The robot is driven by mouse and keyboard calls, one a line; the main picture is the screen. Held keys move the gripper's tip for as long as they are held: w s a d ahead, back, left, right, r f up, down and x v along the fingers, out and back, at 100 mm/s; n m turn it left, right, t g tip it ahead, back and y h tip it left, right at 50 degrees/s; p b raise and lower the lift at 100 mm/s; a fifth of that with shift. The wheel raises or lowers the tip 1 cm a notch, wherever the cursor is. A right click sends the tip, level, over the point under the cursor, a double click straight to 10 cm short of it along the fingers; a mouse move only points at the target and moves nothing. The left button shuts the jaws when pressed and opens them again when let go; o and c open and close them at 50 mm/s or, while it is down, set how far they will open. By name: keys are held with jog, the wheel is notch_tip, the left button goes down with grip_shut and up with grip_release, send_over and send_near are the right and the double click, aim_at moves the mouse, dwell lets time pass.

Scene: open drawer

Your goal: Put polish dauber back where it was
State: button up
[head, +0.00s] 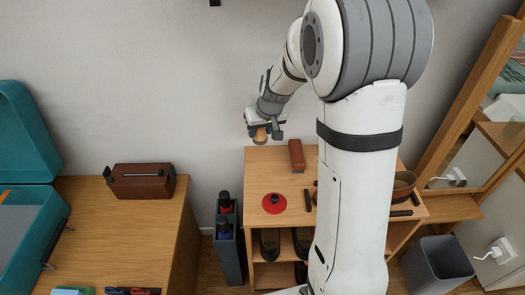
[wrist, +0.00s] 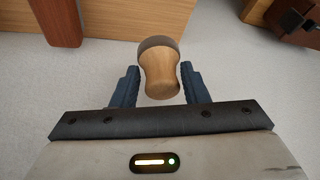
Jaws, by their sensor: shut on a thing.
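The polish dauber has a pale wooden, waisted handle and a dark brown round head. In the wrist view, the dauber (wrist: 160,72) sits between the two blue-grey fingers of my gripper (wrist: 160,88), which is shut on its handle. In the head view, my gripper (head: 262,130) holds the dauber (head: 260,137) close to the wall, at the back left edge of the wooden cabinet (head: 262,168). Whether the dauber touches the cabinet top cannot be told. A red disc (head: 274,204) with a dark knob lies on the cabinet top.
A red-brown block (head: 296,154) lies at the cabinet's back, and shows in the wrist view (wrist: 58,22). A dark strip (head: 308,200) and a brown bowl (head: 404,184) are farther right, partly behind my arm. A grey holder (head: 229,255) stands left of the cabinet. A bin (head: 442,265) stands right.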

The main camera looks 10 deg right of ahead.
jog(key=shift+f+b, duration=0.8)
jog(key=shift+f, duration=2.3)
jog(key=shift+f, duration=0.1)
jog(key=shift+f, duration=0.15)
jog(key=o, duration=1)
